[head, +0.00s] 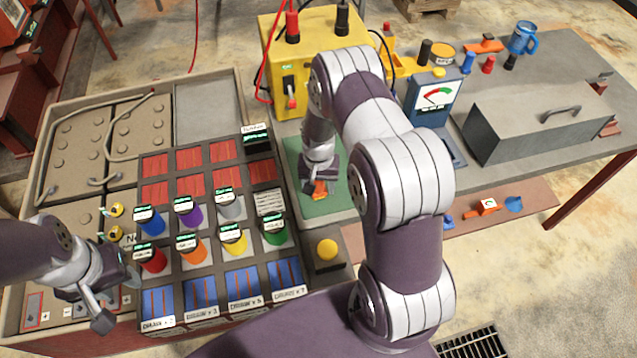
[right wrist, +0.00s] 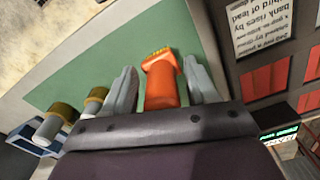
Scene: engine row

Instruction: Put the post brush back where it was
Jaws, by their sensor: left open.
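An orange tool with a yellow, bristle-like end, which looks like the post brush (right wrist: 160,82), is over the green mat (head: 335,206). In the head view the orange piece (head: 320,188) is small and partly covered by my right gripper (head: 321,176). In the right wrist view the two fingers of my right gripper (right wrist: 160,85) stand on either side of the orange tool. Narrow gaps seem to show beside it, so contact is unclear. My left gripper (head: 113,298) is open and empty above the left front of the battery and tray area.
Coloured capped jars (head: 187,211) stand in rows on the drawer grid, left of the mat. A yellow box (head: 290,60) stands behind the mat. A blue meter (head: 433,98) and a grey metal box (head: 535,118) are right of my right arm. A yellow button (head: 327,249) sits in front.

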